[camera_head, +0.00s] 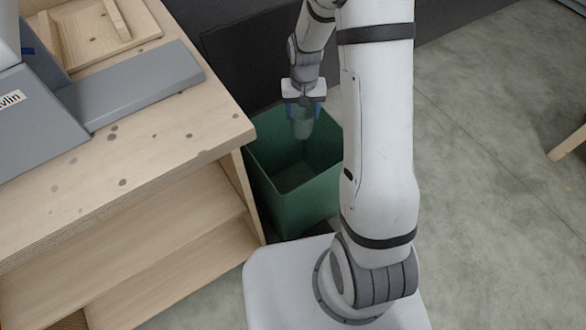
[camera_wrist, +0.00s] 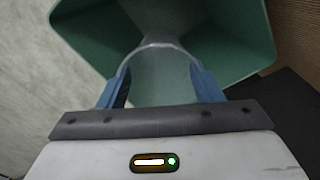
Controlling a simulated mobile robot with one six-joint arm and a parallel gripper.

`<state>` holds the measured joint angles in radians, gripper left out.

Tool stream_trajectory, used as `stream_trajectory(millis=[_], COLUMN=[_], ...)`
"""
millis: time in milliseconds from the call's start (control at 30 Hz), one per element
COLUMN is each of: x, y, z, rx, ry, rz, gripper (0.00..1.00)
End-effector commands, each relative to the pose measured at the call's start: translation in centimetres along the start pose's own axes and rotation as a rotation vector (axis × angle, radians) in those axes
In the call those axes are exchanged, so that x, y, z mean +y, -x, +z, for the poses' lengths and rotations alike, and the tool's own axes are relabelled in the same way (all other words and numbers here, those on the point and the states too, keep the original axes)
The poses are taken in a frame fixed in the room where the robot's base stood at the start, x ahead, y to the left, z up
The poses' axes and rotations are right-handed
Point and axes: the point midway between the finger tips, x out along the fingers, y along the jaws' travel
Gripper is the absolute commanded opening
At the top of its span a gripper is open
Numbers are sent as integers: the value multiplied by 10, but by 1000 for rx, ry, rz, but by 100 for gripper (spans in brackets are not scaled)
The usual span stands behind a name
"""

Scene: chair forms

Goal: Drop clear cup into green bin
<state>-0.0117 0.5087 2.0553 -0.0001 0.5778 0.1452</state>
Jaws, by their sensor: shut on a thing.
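The green bin (camera_head: 290,207) stands on the floor beside the wooden shelf unit, partly hidden by my arm in the head view. It also fills the upper part of the wrist view (camera_wrist: 88,42). The bin's visible inside looks empty. My gripper (camera_head: 303,112) has blue fingers and is shut on the clear cup (camera_head: 302,128), holding it over the bin's opening. In the wrist view the clear cup (camera_wrist: 160,75) sits between the two fingers of my gripper (camera_wrist: 160,88), with the green bin beyond it.
A wooden shelf unit (camera_head: 185,145) stands left of the bin, with a grey machine (camera_head: 140,85) and a wooden tray (camera_head: 100,35) on top. A dark panel (camera_head: 255,50) is behind the bin. Open concrete floor (camera_head: 480,200) lies to the right.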

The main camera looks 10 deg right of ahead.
Motion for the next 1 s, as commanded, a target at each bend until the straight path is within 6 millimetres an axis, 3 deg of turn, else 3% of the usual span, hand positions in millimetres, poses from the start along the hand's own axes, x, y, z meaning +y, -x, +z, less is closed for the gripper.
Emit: stream_trajectory(millis=[600, 933, 967, 1000], x=[-1, -1, -1, -1], y=[-58, -60, -60, -60], z=[0, 0, 0, 0], rx=[-1, 0, 0, 0], ry=[1, 1, 1, 1], rz=[0, 0, 0, 0], gripper=[46, 46, 61, 64])
